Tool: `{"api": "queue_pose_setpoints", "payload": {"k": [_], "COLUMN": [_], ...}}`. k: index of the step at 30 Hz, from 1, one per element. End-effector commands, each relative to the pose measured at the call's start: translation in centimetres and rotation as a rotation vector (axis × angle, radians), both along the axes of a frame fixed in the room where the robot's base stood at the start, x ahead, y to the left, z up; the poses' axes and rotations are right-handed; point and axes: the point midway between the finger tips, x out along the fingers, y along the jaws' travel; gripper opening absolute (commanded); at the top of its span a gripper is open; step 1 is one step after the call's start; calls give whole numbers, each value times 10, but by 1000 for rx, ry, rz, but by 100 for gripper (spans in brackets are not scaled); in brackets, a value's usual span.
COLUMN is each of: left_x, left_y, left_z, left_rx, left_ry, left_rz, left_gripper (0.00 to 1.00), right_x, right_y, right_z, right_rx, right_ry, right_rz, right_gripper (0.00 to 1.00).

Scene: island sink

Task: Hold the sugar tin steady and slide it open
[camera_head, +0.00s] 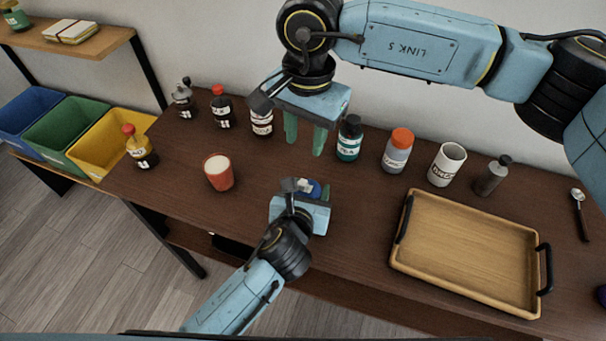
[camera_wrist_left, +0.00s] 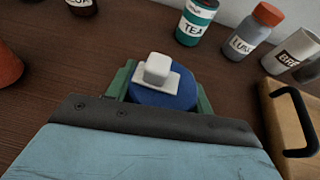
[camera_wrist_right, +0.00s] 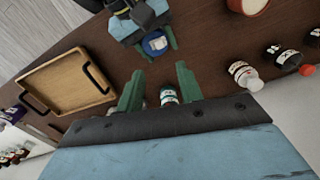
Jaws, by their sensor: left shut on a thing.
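The sugar tin (camera_head: 314,186) is a small blue round tin standing on the table. In the left wrist view the blue tin (camera_wrist_left: 180,100) carries a white square plate with a white cube-shaped knob (camera_wrist_left: 157,68). My left gripper (camera_head: 311,190) is shut on the tin, with a green finger on each side of it. My right gripper (camera_head: 305,142) is open and empty in the air, behind and above the tin. Its fingers point down and touch nothing.
A tea jar (camera_head: 350,138), an orange-capped jar (camera_head: 397,152), a white mug-like canister (camera_head: 446,164) and a grey bottle (camera_head: 493,176) line the back. A red cup (camera_head: 219,172) stands left of the tin. A wooden tray (camera_head: 466,250) lies to the right. Table between cup and tin is clear.

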Motion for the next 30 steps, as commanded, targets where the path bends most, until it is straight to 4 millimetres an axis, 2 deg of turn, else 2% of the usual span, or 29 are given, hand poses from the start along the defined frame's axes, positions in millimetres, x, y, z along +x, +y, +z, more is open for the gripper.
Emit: {"api": "queue_pose_setpoints", "payload": {"k": [3, 8, 11, 22, 27, 30], "left_x": [0, 0, 0, 0, 0, 0], "left_y": [0, 0, 0, 0, 0, 0], "left_z": [0, 0, 0, 0, 0, 0], "left_rx": [1, 1, 1, 0, 0, 0], "left_ry": [1, 1, 1, 1, 1, 1], "left_rz": [1, 1, 1, 0, 0, 0], "left_gripper": [26, 26, 26, 26, 26, 26], "right_x": [0, 0, -1, -1, 0, 0], "right_y": [3, 3, 3, 3, 3, 3], "right_z": [3, -3, -16, -89, -109, -114], "right_rx": [-23, -35, -35, -35, -34, -34], "right_ry": [-1, 1, 4, 3, 1, 0], "right_rz": [92, 134, 135, 132, 132, 132], "right_gripper": [36, 36, 36, 36, 36, 36]}}
